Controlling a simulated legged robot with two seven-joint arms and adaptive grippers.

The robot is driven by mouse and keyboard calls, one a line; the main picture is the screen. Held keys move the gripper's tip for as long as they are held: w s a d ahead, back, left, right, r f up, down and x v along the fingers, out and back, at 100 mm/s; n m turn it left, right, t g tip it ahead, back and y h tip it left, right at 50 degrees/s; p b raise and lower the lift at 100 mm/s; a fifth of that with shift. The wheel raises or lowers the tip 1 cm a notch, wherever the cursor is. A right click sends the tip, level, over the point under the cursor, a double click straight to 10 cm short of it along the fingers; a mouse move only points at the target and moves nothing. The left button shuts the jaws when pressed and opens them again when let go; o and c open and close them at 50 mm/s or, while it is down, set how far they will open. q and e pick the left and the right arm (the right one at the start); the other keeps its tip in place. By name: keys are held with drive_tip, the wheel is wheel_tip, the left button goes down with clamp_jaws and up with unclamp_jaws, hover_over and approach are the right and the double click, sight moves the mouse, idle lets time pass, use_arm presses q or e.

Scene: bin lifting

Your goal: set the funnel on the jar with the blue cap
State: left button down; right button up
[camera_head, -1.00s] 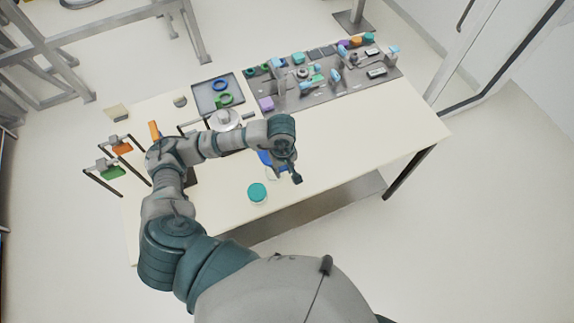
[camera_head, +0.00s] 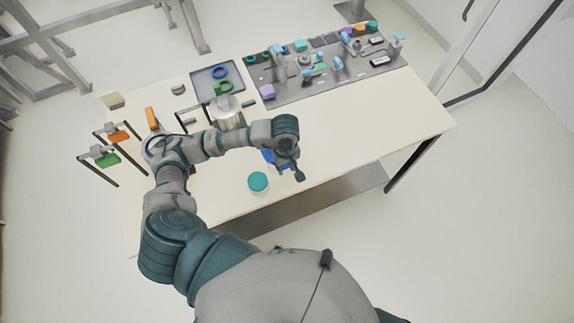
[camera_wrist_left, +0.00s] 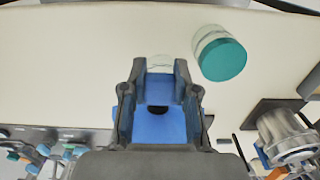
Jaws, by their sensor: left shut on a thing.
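My left gripper (camera_head: 288,168) is over the front part of the table. In the wrist view it (camera_wrist_left: 160,95) is shut on a blue piece that looks like the cap of the blue-capped jar (camera_wrist_left: 160,122). A clear glass edge shows just beyond the fingertips; most of that jar is hidden. A clear jar with a teal cap (camera_head: 258,181) stands apart beside the gripper, and shows in the wrist view (camera_wrist_left: 222,58). A silver round vessel (camera_head: 228,112) stands behind my forearm; I cannot tell whether the funnel is part of it. My right gripper is not in view.
A grey tray (camera_head: 204,91) holds blue and green rings. A grey board (camera_head: 290,95) with several small parts covers the back right. Orange and green clips (camera_head: 107,160) sit on stands at the left. The right front of the table is clear.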

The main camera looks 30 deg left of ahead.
use_arm(q)
drive_tip(key=shift+a, duration=0.4)
drive_tip(key=shift+a+f, duration=0.1)
drive_tip(key=shift+a, duration=0.15)
drive_tip(key=shift+d, duration=0.6)
drive_tip(key=shift+d+r+b, duration=0.15)
drive_tip(key=shift+r+b, duration=0.05)
drive_tip(key=shift+b, duration=0.1)
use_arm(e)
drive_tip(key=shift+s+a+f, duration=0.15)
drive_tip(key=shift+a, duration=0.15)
use_arm(q)
drive_tip(key=shift+a, duration=0.2)
